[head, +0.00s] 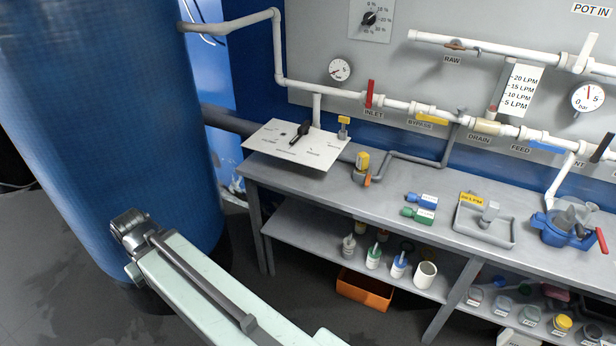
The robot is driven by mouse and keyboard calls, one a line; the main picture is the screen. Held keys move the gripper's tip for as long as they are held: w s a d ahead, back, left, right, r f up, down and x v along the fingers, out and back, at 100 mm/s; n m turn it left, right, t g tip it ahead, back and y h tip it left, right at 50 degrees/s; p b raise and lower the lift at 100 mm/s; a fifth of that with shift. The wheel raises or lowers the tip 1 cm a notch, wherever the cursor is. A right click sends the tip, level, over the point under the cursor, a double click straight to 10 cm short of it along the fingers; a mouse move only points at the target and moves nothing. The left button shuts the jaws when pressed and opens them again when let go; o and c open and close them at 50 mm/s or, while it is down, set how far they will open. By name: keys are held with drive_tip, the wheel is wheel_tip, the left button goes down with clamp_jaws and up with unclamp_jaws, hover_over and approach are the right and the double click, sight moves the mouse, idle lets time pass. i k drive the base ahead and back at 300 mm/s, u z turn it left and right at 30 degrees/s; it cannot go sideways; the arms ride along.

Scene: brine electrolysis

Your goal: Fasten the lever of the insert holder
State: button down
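A blue clamp-like fixture (552,232) with a grey part in its top sits on the right end of the bench; it looks like the insert holder, but I see no label on it. Its red-ended lever (602,240) sticks out to the right. My gripper is not in view. Only my pale arm link, with a grey joint at its end, shows at lower left, far from the fixture.
The grey bench (400,180) also bears green and blue tagged parts (420,207). A white panel with a black knob (299,133) is at its left end. A large blue tank (120,130) stands at left. An orange bin (364,290) is under the bench.

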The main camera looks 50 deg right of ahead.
sight(368, 176)
drive_tip(key=u, duration=0.15)
drive_tip(key=k, duration=1.35)
drive_tip(key=z, duration=0.4)
drive_tip(key=i, duration=1)
drive_tip(key=u, duration=0.05)
